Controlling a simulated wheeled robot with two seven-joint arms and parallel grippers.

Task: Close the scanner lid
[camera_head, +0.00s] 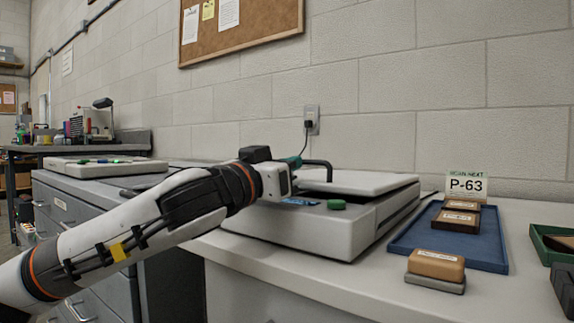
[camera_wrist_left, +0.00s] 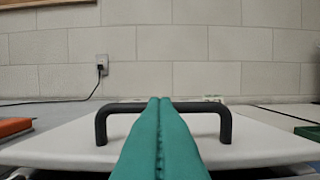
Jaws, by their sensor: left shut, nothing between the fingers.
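The scanner (camera_head: 340,235) is a light grey box on the counter. Its pale lid (camera_head: 370,182) is low over the body, with a dark gap showing along the right side. A black bar handle (camera_head: 318,163) stands on the lid. My left gripper (camera_head: 293,161) is shut and empty at the left of the handle in the head view. In the left wrist view its teal fingers (camera_wrist_left: 160,105) are together and cross the middle of the handle (camera_wrist_left: 200,106), above the lid (camera_wrist_left: 260,140). I cannot tell if they touch it. My right gripper is not in view.
A green button (camera_head: 336,204) sits on the scanner's front. A wall stands behind.

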